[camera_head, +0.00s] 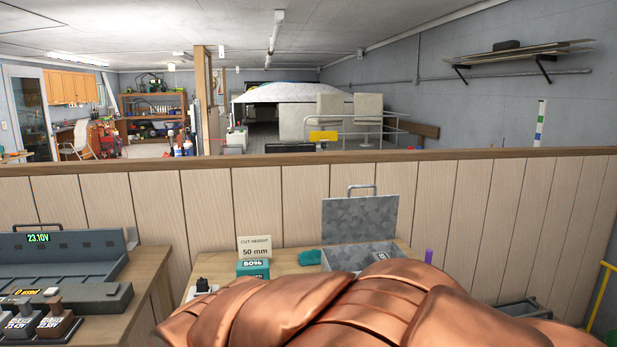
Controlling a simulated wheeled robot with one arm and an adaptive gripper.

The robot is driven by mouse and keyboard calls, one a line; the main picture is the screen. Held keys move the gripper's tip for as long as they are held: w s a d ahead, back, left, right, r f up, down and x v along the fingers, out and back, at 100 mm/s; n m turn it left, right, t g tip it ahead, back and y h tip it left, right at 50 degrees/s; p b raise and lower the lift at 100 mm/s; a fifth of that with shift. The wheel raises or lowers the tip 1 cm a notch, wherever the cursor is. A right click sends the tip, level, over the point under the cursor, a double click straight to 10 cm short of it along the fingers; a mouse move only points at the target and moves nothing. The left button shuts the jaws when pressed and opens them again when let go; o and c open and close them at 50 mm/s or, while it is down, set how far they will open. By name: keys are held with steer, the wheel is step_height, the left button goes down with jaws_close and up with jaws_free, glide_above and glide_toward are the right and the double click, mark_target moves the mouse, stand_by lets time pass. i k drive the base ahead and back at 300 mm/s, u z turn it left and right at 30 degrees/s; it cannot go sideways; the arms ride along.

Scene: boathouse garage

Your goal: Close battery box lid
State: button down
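A grey mottled metal box (345,259) stands on a wooden bench against the panelled half-wall. Its lid (360,220) is open and stands upright at the back, with a metal handle (362,188) on its top edge. A small labelled item (381,257) shows inside the box. The large copper-coloured part of my arm fills the lower middle and hides the front and lower part of the box. My gripper is not in view, so I cannot tell its state or its distance from the lid.
A teal block marked B096 (253,268) and a cut-height sign (254,247) stand left of the box. A teal item (309,258) lies beside it, and a purple cylinder (429,256) stands right. A charging station (65,262) fills the left bench. A yellow rail (600,290) is far right.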

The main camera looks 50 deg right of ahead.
mark_target(348, 219)
steer(key=z, duration=0.05)
steer(key=i, duration=0.7)
steer(key=z, duration=0.9)
steer(key=i, duration=0.45)
steer(key=z, duration=0.5)
